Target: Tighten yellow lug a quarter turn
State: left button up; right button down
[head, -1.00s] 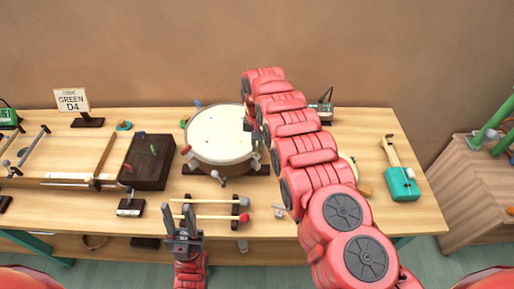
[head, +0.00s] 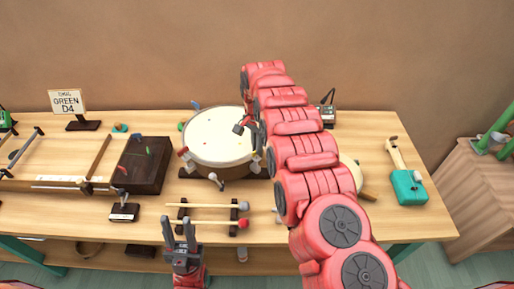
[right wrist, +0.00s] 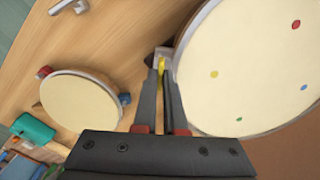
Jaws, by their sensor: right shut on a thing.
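The round drum (head: 215,140) with a pale head stands at the middle of the table. It also fills the right side of the right wrist view (right wrist: 240,70), with small red, yellow, blue and green dots on its head. The yellow lug (right wrist: 161,64) is at the drum's rim in the right wrist view. My right gripper (right wrist: 160,68) is shut on it, fingers on either side.
Two mallets (head: 205,222) lie on a rack in front of the drum. A dark wooden box (head: 143,168) stands left of it. A second drum (right wrist: 80,112) is close by in the right wrist view. A teal object (head: 408,187) stands at the right.

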dwell(0.4)
jog(key=c, duration=1)
grip_release()
jog(key=shift+r, duration=0.35)
notch_tip(320, 180, up, 17)
jog(key=p, duration=0.4)
jog(key=shift+p, duration=0.35)
jog(key=shift+f, duration=0.2)
